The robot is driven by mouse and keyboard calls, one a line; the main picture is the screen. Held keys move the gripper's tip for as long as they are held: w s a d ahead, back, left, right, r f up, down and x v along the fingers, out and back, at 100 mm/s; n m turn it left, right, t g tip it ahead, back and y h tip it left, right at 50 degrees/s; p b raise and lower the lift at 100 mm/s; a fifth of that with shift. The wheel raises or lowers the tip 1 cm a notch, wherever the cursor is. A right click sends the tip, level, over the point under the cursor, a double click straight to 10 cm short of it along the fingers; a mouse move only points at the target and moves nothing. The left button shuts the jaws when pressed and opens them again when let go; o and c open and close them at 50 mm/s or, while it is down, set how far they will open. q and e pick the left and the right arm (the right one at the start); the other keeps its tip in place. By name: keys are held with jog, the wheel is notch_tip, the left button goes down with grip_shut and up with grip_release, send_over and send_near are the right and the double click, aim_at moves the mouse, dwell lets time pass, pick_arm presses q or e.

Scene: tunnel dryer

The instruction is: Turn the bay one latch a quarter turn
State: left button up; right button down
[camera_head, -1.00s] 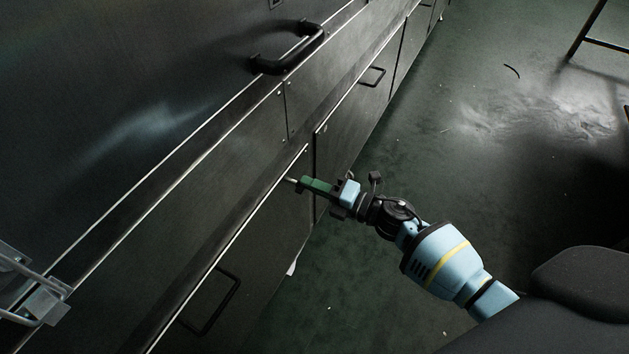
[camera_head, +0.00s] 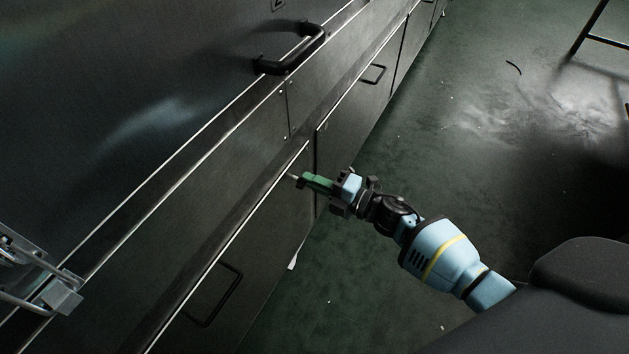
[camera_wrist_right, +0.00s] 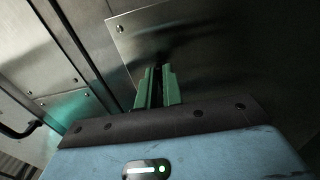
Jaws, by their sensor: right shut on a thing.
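My right gripper (camera_head: 306,181) has green fingers and reaches in from the lower right to the front of the dark metal dryer housing (camera_head: 245,160). Its fingers are shut on a small dark piece at the panel edge, which I take to be the bay one latch (camera_head: 293,177). The fingers hide most of it, and its angle cannot be read. In the right wrist view, the green fingers (camera_wrist_right: 157,88) stand close together in front of a metal panel, with a dark gap between them. My left gripper is not in view.
A large black handle (camera_head: 290,52) sits on the upper panel. Thinner black handles are on the lower doors, one near (camera_head: 218,297) and one farther off (camera_head: 373,74). A metal bracket (camera_head: 58,297) is at the left edge. The green floor (camera_head: 440,150) right of the housing is mostly clear.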

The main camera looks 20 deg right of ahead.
jog(key=c, duration=1.5)
grip_release()
jog(key=shift+c, duration=0.2)
jog(key=p+v, duration=0.1)
jog(key=v, duration=0.6)
jog(key=shift+s+d, duration=0.3)
